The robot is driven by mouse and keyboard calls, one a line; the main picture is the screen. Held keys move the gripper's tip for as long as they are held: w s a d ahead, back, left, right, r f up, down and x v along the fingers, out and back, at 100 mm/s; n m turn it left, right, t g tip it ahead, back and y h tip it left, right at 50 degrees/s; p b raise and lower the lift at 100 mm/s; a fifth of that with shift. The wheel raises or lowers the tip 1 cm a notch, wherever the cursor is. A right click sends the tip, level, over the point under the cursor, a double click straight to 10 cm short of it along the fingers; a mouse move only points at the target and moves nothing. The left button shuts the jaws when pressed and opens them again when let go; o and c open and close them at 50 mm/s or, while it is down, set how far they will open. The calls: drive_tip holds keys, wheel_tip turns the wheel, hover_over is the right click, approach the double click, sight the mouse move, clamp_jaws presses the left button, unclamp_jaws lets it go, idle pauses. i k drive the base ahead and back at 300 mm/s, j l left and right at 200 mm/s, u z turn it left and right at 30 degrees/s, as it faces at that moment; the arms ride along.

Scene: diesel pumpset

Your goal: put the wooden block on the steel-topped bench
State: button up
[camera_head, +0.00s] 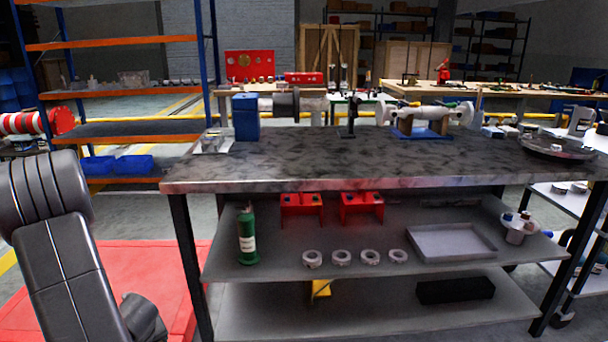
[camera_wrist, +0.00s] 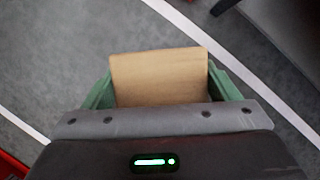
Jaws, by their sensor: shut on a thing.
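In the wrist view my gripper (camera_wrist: 160,84) is shut on the tan wooden block (camera_wrist: 158,72), with a green finger on each side of it. Grey floor with a white line lies below the block. The steel-topped bench (camera_head: 340,168) stands ahead in the head view, its dark, smudged top bare across the front and middle. My arm shows at the left of the head view, left of the bench. My gripper and the block are out of the head view.
On the bench's back edge are a blue block with a shaft (camera_head: 245,117), a small black stand (camera_head: 350,118) and a pipe assembly on a blue base (camera_head: 420,130). A round metal plate (camera_head: 557,148) lies at the right end. An orange-and-blue rack (camera_head: 125,135) stands behind left.

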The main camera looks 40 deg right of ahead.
sight(345, 161)
drive_tip(key=k+l, duration=0.1)
drive_tip(key=l, duration=0.3)
drive_tip(key=k+l, duration=0.15)
drive_tip(key=l, duration=0.2)
drive_tip(key=k+l, duration=0.1)
drive_tip(key=l, duration=0.3)
drive_tip(key=k+l, duration=0.15)
drive_tip(key=l, duration=0.2)
drive_tip(key=k+l, duration=0.1)
drive_tip(key=l, duration=0.3)
